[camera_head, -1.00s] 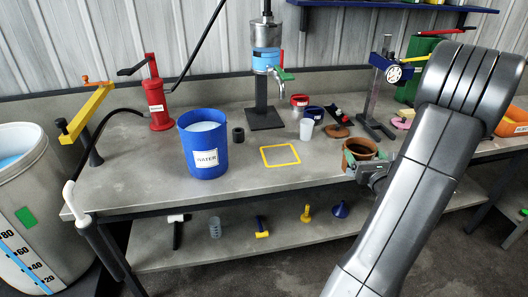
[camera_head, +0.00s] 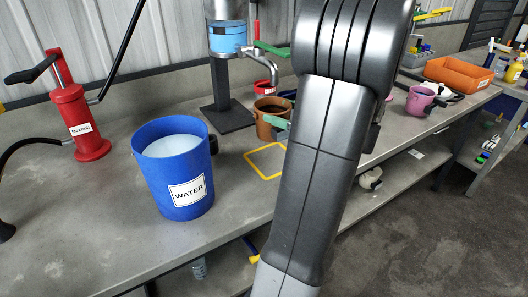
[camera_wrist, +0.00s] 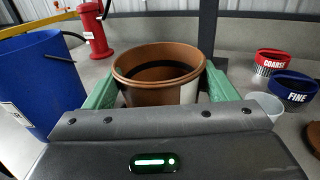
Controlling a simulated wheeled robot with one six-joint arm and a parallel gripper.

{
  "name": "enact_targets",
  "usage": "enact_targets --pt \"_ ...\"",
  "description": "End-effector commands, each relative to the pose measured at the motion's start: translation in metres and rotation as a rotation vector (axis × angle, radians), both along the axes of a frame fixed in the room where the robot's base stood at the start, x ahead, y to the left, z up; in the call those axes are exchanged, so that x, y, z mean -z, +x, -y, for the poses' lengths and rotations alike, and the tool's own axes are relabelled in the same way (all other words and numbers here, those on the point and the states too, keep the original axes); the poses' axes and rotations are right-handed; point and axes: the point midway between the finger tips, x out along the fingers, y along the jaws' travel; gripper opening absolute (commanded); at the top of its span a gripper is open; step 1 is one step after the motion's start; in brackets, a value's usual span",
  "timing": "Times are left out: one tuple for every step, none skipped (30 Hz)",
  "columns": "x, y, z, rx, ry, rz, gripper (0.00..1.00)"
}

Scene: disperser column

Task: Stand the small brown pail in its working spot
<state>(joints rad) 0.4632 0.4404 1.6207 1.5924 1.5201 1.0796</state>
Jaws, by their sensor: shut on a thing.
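The small brown pail (camera_head: 270,117) is upright, just behind the yellow square outline (camera_head: 267,160) and in front of the tap's spout (camera_head: 268,68). In the wrist view the brown pail (camera_wrist: 160,78) sits between the two green fingers of my gripper (camera_wrist: 160,88), which is shut on it. Its rim is open towards the camera, and a dark band shows inside. One green fingertip shows beside the pail in the head view; the rest of my gripper is hidden behind my arm. I cannot tell whether the pail touches the bench.
A blue WATER bucket (camera_head: 178,172) stands left of the square; it also shows in the wrist view (camera_wrist: 40,85). Red COARSE (camera_wrist: 273,62) and blue FINE (camera_wrist: 294,87) containers stand right of the pail, near a pale cup (camera_wrist: 265,104). A pink pail (camera_head: 420,101) is farther right.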

Motion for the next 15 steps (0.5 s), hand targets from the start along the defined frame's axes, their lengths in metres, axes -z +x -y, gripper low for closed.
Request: enact_targets --pt "0.014 0.0 0.0 0.0 0.003 -0.006 0.44" --pt "0.02 0.0 0.0 0.0 0.003 -0.005 0.44" --pt "0.028 0.0 0.0 0.0 0.003 -0.006 0.44" --pt "0.033 0.0 0.0 0.0 0.003 -0.005 0.44" --pt "0.038 0.0 0.0 0.001 0.003 -0.005 0.44" --pt "0.044 0.0 0.0 0.001 0.002 -0.004 0.44" --pt "0.047 0.0 0.0 0.001 0.002 -0.003 0.44" --pt "0.049 0.0 0.0 0.001 0.002 -0.003 0.44" --pt "0.051 0.0 0.0 0.001 0.001 -0.003 0.44" --pt "0.053 0.0 0.0 0.001 0.001 -0.002 0.44" --pt "0.055 0.0 0.0 0.001 0.001 -0.002 0.44" --pt "0.058 0.0 0.0 0.001 0.001 -0.002 0.44" --pt "0.062 0.0 0.0 0.001 0.001 -0.003 0.44" --pt "0.066 0.0 0.0 0.001 0.002 -0.004 0.44" --pt "0.072 0.0 0.0 0.001 0.002 -0.004 0.44"
